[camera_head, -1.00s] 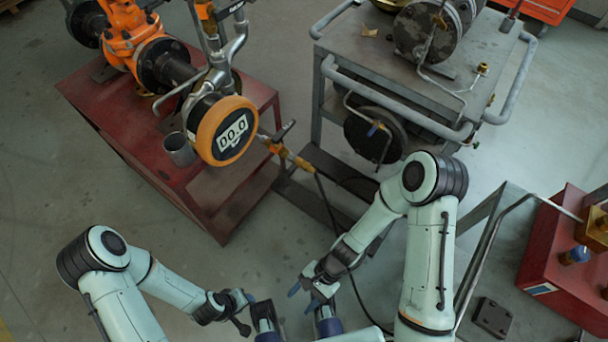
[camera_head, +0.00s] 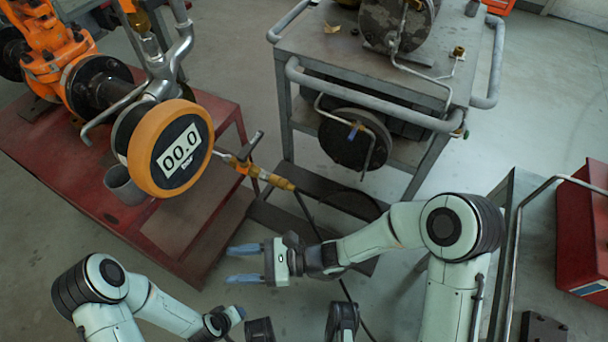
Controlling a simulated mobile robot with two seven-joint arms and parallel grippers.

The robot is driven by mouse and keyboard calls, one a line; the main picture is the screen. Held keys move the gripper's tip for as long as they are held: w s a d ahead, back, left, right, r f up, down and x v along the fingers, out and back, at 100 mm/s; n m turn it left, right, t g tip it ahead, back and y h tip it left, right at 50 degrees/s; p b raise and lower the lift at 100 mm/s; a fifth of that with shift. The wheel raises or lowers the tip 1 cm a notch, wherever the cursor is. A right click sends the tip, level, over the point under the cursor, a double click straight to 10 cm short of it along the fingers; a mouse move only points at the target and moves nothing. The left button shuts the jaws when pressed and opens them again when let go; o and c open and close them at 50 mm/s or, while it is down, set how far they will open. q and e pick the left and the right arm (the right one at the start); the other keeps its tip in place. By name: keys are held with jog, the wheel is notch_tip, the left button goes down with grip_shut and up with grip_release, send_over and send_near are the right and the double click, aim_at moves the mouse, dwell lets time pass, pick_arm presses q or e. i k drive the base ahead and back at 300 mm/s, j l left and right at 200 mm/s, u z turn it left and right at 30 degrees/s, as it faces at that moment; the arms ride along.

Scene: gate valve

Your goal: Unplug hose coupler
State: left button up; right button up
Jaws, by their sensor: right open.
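The hose coupler (camera_head: 270,178) is a yellow-brass fitting with a dark lever above it. My left gripper (camera_head: 232,315) is at the bottom edge, low and left of the right one.
A red table (camera_head: 195,215) carries the orange valve (camera_head: 55,60) and a grey cup (camera_head: 122,184). A grey metal cart (camera_head: 330,50) with tube rails stands behind the coupler to the right. A red box (camera_head: 583,235) is at the far right. Open floor lies between table and arms.

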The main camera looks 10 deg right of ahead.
aim_at(276, 180)
jog(key=i+z, duration=0.1)
jog(key=z, duration=0.25)
jog(key=j+z, duration=0.1)
jog(key=z, duration=0.25)
jog(key=i+z, duration=0.15)
jog(key=z, duration=0.15)
jog(key=i, duration=0.2)
jog(key=l+z, duration=0.05)
